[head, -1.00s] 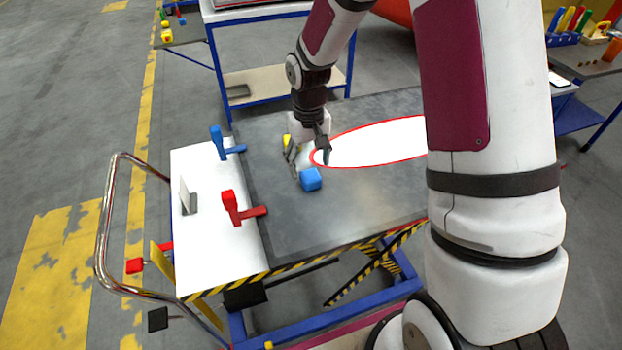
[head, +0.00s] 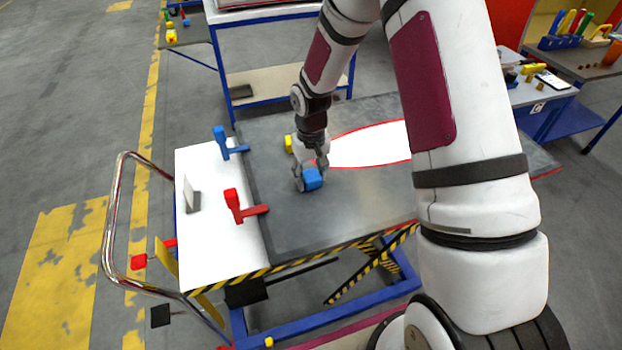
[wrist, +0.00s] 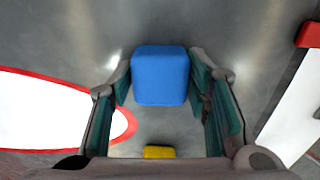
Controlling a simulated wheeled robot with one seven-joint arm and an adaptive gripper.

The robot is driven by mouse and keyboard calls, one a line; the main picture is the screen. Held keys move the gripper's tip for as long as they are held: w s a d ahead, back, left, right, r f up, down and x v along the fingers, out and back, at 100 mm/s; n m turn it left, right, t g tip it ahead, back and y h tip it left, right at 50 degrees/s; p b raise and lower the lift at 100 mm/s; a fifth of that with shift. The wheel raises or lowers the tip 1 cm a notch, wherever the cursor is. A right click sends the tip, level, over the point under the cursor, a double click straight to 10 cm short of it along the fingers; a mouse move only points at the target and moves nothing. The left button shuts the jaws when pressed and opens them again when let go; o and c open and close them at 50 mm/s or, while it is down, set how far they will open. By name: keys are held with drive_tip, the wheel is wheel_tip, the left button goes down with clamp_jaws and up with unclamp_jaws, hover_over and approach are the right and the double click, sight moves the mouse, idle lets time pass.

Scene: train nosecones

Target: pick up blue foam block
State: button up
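The blue foam block (head: 312,179) lies on the dark grey top of the lift cart (head: 350,218). In the wrist view the block (wrist: 160,75) is between the fingertips of my gripper (wrist: 161,80). The two fingers are spread on either side of it, with a thin gap at the left and right faces hard to judge. In the head view my gripper (head: 310,180) is down at the block and partly hides it.
A yellow block (wrist: 159,152) sits close to my gripper. A white red-edged oval (head: 370,146) is on the cart top. Blue (head: 222,142) and red (head: 233,205) clamps stand at the left edge by a white panel (head: 207,240). The front of the top is clear.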

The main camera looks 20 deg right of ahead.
drive_tip(key=shift+c, duration=1.4)
